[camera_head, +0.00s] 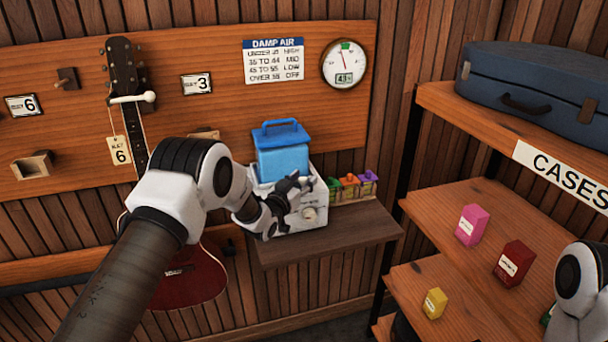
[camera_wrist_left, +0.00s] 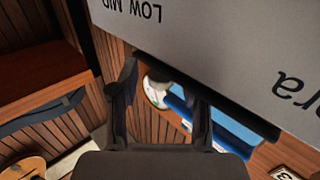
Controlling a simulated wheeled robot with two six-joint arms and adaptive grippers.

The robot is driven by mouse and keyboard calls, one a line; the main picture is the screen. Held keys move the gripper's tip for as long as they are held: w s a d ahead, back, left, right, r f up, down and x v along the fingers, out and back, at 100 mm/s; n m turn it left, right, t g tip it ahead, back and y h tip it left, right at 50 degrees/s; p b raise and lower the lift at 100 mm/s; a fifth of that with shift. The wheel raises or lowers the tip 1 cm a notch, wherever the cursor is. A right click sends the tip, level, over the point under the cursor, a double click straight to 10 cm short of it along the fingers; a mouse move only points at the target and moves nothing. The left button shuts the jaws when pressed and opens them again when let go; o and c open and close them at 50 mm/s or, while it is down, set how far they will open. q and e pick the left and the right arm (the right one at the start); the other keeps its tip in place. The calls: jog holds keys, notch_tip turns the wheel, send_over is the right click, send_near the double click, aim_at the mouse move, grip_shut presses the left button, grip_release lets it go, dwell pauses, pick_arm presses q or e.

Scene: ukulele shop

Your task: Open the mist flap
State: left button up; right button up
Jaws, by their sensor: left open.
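The white humidifier (camera_head: 313,216) stands on a small wooden shelf, with a blue tank (camera_head: 283,160) on top and a round knob (camera_head: 309,214) on its front. In the left wrist view its grey face (camera_wrist_left: 225,50) is upside down, with "LOW MID" lettering. A dark strip runs along the face's edge; I cannot tell whether it is the mist flap. My left gripper (camera_head: 298,186) is in front of the humidifier's upper part and hides some of it. In the wrist view its fingers (camera_wrist_left: 163,95) are apart, close to the dark strip, with a small dark rounded part between them.
A red ukulele (camera_head: 190,280) hangs behind my left arm. A wooden rack (camera_head: 455,265) at right holds boxes and a blue case (camera_head: 535,95). Part of my right arm shows at the lower right.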

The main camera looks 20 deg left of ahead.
pick_arm(q)
jog(key=shift+w, duration=0.35)
jog(key=shift+s+r, duration=0.2)
jog(key=shift+s, duration=0.1)
jog(key=shift+c, duration=0.7)
grip_shut()
